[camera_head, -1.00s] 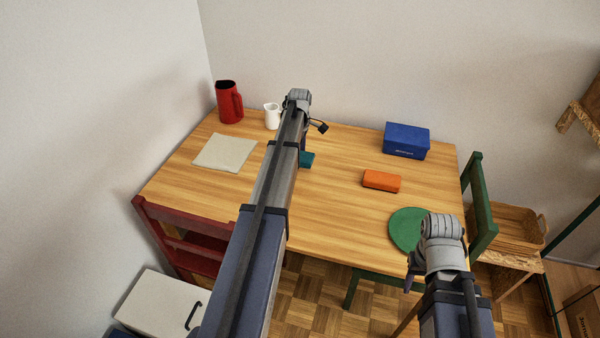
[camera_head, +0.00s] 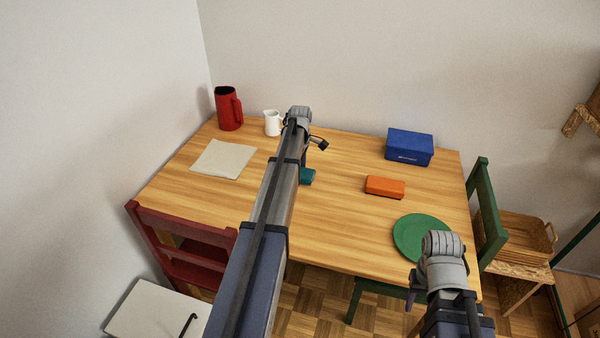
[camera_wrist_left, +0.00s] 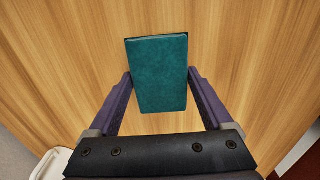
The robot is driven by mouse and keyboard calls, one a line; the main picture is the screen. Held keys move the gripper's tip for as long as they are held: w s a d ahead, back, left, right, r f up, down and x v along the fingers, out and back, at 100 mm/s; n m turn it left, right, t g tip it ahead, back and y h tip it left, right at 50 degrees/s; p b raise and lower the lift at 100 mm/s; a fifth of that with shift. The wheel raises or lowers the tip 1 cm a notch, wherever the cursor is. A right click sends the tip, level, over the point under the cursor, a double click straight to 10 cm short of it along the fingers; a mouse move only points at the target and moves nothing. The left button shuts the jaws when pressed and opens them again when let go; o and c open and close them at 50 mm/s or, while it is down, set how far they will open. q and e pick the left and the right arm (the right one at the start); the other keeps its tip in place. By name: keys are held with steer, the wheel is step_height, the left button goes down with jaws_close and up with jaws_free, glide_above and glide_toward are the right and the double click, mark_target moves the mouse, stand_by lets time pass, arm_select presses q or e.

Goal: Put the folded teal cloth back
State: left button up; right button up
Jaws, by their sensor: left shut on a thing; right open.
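The folded teal cloth (camera_head: 307,176) shows in the head view just right of my left forearm, partly hidden by it. In the left wrist view the cloth (camera_wrist_left: 160,88) is a flat teal rectangle between the two purple fingers. My left gripper (camera_wrist_left: 160,74) is shut on its sides over the wooden tabletop. I cannot tell whether the cloth touches the table.
The table (camera_head: 335,225) holds a cream square mat (camera_head: 223,159), red jug (camera_head: 228,107), white creamer (camera_head: 271,123), blue box (camera_head: 409,146), orange block (camera_head: 385,187) and green plate (camera_head: 420,238). A red chair (camera_head: 180,228) and green chair (camera_head: 484,220) flank it. The table's middle is clear.

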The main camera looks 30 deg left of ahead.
arm_select(q)
steer(key=shift+f, duration=0.25)
steer(key=o, duration=1)
steer(key=shift+r, duration=0.1)
steer(key=shift+r, duration=0.15)
step_height(320, 180, up, 12)
steer(key=p, duration=1.2)
